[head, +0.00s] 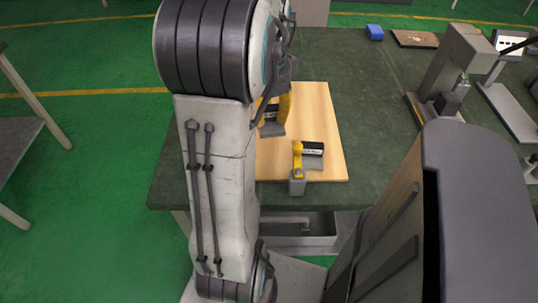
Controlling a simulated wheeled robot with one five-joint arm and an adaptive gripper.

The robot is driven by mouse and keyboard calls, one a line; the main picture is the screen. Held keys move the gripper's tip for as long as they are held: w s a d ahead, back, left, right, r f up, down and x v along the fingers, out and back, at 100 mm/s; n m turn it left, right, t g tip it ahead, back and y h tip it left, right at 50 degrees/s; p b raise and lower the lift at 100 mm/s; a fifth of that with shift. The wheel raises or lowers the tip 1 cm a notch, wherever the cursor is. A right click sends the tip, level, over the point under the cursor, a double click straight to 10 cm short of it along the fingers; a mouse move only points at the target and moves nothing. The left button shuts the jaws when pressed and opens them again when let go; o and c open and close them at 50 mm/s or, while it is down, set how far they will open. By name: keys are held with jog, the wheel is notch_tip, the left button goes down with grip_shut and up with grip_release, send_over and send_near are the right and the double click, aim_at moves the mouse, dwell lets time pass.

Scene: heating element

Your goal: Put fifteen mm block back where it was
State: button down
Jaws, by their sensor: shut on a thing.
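My gripper (284,84) hangs over the wooden board, partly hidden behind my arm. Its fingertips are hard to make out. A grey block with a black label (271,128) and a yellow part (286,106) shows directly below it, partly covered by my arm; it appears to be the fifteen mm block in its jaws. I cannot tell whether it touches the board. A second grey piece with a black label (312,162) and a yellow piece with a grey end (298,174) show at the board's near edge. The label texts are too small to read.
The wooden board (328,121) lies on the dark green table (365,80). A grey stand (455,66) and other instruments are at the right. The table between is clear.

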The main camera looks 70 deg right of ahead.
aim_at(269, 153)
jog(key=shift+a+m, duration=0.2)
jog(key=shift+m, duration=0.4)
jog(key=shift+f, duration=0.25)
jog(key=shift+m, duration=0.3)
jog(key=shift+f+b, duration=0.95)
jog(key=shift+f, duration=3.8)
jog(key=shift+f, duration=0.1)
jog(key=c, duration=0.8)
grip_release()
jog(key=shift+c, duration=0.2)
jog(key=r+p, duration=0.1)
jog(key=r, duration=0.5)
jog(key=r+p, duration=0.1)
jog(key=r, duration=0.5)
jog(key=shift+s+a+r, duration=0.1)
jog(key=shift+a, duration=0.1)
